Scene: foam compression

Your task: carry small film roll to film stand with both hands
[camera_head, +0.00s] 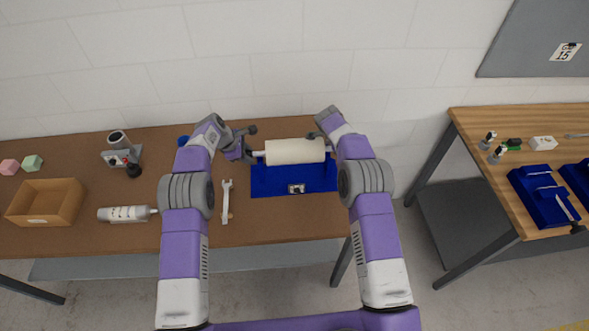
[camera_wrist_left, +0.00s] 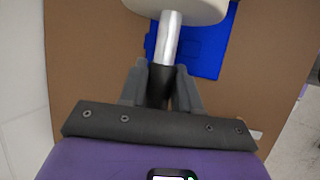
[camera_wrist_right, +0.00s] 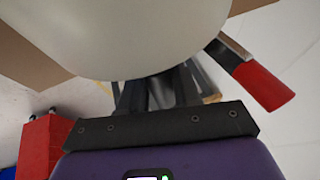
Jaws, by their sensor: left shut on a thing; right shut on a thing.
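The small film roll (camera_head: 295,151) is a cream cylinder with a metal shaft, lying level left to right over a blue stand (camera_head: 262,186) on the brown table. My left gripper (camera_head: 252,154) is shut on the roll's left shaft end; in the left wrist view the metal shaft (camera_wrist_left: 169,40) runs from between the fingers to the roll. My right gripper (camera_head: 326,143) is shut at the roll's right end. In the right wrist view the pale roll (camera_wrist_right: 125,35) hides much of the grip. I cannot tell whether the roll touches the blue stand.
On the brown table are a wrench (camera_head: 226,202), a grey cylinder (camera_head: 124,214), an open cardboard box (camera_head: 45,203), a metal device (camera_head: 121,152) and two small blocks. A separate wooden table (camera_head: 480,135) at right holds blue fixtures (camera_head: 541,196) and small tools. A floor gap separates the tables.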

